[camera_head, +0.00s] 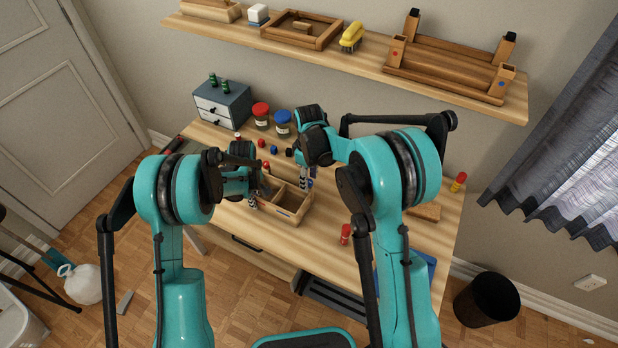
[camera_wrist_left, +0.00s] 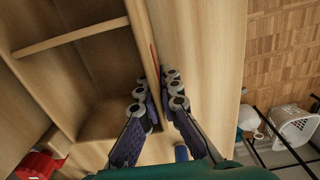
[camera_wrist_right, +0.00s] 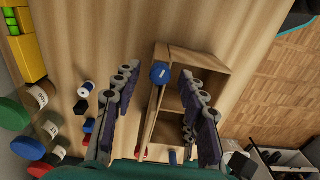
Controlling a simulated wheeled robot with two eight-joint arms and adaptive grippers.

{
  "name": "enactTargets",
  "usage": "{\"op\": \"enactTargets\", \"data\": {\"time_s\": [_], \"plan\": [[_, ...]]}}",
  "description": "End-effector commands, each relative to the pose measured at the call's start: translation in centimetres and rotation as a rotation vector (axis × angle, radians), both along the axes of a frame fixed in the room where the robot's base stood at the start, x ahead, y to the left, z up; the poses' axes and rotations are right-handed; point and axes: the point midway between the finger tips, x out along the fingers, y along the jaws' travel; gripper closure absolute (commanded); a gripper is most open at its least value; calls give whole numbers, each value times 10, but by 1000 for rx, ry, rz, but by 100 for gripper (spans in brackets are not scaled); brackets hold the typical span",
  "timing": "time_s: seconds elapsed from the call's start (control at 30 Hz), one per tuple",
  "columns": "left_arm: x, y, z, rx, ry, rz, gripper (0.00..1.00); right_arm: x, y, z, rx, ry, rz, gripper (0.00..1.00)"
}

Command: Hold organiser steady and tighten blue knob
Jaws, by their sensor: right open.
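The wooden organiser (camera_head: 291,217), an open box with compartments, stands near the desk's front edge. In the left wrist view, my left gripper (camera_wrist_left: 158,88) has one finger on each side of the organiser's side wall (camera_wrist_left: 146,40), with a narrow gap between them; it looks shut on that wall. It also shows in the head view (camera_head: 258,196). The blue knob (camera_wrist_right: 160,73) is at the organiser's end in the right wrist view. My right gripper (camera_wrist_right: 160,88) is open, its fingers spread on either side of the knob, which appears untouched. In the head view the knob is mostly hidden by my right gripper (camera_head: 305,184).
A red jar (camera_head: 261,113), a blue jar (camera_head: 283,125) and a small drawer unit (camera_head: 222,104) stand at the desk's back left. A red-topped item (camera_head: 345,235) stands right of the organiser. A shelf (camera_head: 370,67) hangs above the desk.

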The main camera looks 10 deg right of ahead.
Motion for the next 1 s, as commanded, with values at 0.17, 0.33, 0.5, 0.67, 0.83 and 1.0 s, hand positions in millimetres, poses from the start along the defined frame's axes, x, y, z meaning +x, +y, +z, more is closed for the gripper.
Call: {"op": "enactTargets", "data": {"time_s": [0.17, 0.33, 0.5, 0.67, 0.83, 1.0], "plan": [[0, 0, 0, 0, 0, 0, 100, 0, 0, 0, 0, 0, 0, 84], [0, 0, 0, 0, 0, 0, 100, 0, 0, 0, 0, 0, 0, 100], [0, 0, 0, 0, 0, 0, 100, 0, 0, 0, 0, 0, -63, 100], [0, 0, 0, 0, 0, 0, 100, 0, 0, 0, 0, 0, -244, 100], [0, 0, 0, 0, 0, 0, 100, 0, 0, 0, -1, 0, -379, 100], [0, 0, 0, 0, 0, 0, 100, 0, 0, 0, -1, 0, -402, 100]]}}
